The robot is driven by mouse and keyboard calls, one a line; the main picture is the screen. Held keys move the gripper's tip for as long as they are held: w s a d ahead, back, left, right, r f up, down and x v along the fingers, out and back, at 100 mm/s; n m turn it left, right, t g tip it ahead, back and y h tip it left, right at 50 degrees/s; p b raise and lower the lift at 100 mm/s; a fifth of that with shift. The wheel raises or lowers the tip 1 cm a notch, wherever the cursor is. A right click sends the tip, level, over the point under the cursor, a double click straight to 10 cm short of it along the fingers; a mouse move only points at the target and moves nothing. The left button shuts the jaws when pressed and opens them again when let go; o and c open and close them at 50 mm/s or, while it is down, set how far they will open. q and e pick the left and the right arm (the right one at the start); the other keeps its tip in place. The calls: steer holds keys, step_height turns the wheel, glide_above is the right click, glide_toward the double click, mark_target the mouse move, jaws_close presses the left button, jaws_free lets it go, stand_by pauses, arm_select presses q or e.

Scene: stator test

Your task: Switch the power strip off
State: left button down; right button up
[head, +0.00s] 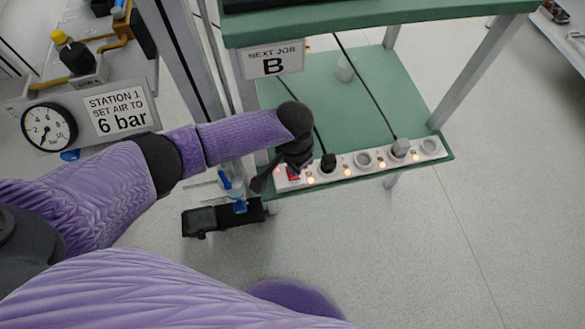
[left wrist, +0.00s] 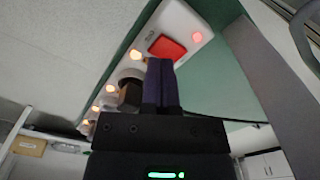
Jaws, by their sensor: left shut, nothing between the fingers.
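The white power strip (head: 332,172) lies along the front edge of the green lower shelf. Its red rocker switch (head: 293,174) is at the strip's left end, partly hidden by my gripper. Small lamps along the strip glow. In the left wrist view the red switch (left wrist: 167,47) sits beside a glowing lamp (left wrist: 196,37). My left gripper (head: 260,183) is shut and empty, at the switch end of the strip. In the wrist view its fingertips (left wrist: 160,62) appear right at the edge of the switch; I cannot tell whether they touch. My right gripper is not in view.
A black plug (head: 328,162) and a grey plug (head: 400,147) sit in the strip, with cables running up. The green upper shelf (head: 380,22) with a "NEXT JOB B" sign (head: 272,61) overhangs behind. A gauge station (head: 48,127) stands left.

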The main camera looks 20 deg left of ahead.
arm_select(q)
steer(key=shift+f, duration=0.3)
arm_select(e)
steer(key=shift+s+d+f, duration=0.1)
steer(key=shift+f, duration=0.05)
arm_select(q)
steer(key=shift+f+b, duration=0.4)
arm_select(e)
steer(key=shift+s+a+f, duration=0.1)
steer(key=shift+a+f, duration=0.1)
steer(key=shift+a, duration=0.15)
arm_select(q)
steer(key=shift+f+b, duration=0.3)
steer(key=shift+f, duration=0.25)
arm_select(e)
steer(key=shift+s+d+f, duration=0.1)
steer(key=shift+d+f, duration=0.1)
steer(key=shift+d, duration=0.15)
arm_select(q)
step_height(320, 180, up, 7)
steer(key=p, duration=0.6)
steer(key=shift+r+p, duration=0.2)
steer(key=shift+p, duration=0.2)
steer(key=shift+f, duration=0.15)
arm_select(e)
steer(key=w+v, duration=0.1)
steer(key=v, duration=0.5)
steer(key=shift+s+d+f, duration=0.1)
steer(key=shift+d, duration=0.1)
